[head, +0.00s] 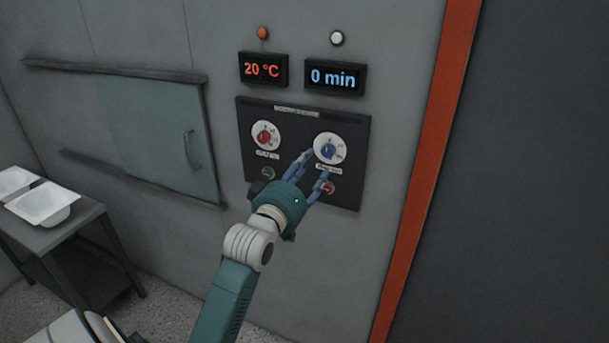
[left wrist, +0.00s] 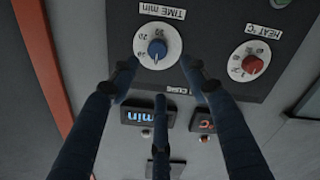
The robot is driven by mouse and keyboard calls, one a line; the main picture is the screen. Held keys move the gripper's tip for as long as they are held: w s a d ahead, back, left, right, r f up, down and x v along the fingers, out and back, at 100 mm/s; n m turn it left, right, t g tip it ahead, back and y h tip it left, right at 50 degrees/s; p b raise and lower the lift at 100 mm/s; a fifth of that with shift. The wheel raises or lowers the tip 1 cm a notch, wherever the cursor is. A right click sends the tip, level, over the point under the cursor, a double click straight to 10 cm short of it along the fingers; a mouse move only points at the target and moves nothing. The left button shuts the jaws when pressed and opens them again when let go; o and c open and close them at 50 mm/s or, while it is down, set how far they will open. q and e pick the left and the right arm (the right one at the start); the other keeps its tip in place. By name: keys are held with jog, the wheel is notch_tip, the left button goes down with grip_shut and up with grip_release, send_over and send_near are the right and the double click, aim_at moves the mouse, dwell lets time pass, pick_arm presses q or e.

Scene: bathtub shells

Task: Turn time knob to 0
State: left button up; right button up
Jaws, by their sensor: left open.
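The blue time knob (head: 327,151) sits on a white dial at the right of the dark control panel (head: 250,130). In the left wrist view, which is upside down, the blue knob (left wrist: 157,48) is near the top, under a "TIME min" label. The time display (head: 333,77) reads 0 min. My left gripper (head: 316,165) is open, its blue fingers just below the dial. In the left wrist view its fingertips (left wrist: 160,70) are spread around the dial's near edge, apart from the knob. Contact with the panel cannot be told. My right gripper is not in view.
A red heat knob (head: 265,137) is left of the time knob, under a 20 °C display (head: 263,69). A green button (head: 267,173) and a red button (head: 327,188) sit below. A sliding door (head: 155,138) and a table with white shells (head: 45,205) are left.

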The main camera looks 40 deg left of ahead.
pick_arm(q)
jog(key=v, duration=0.3)
jog(key=shift+w+f, duration=0.1)
dwell(0.4)
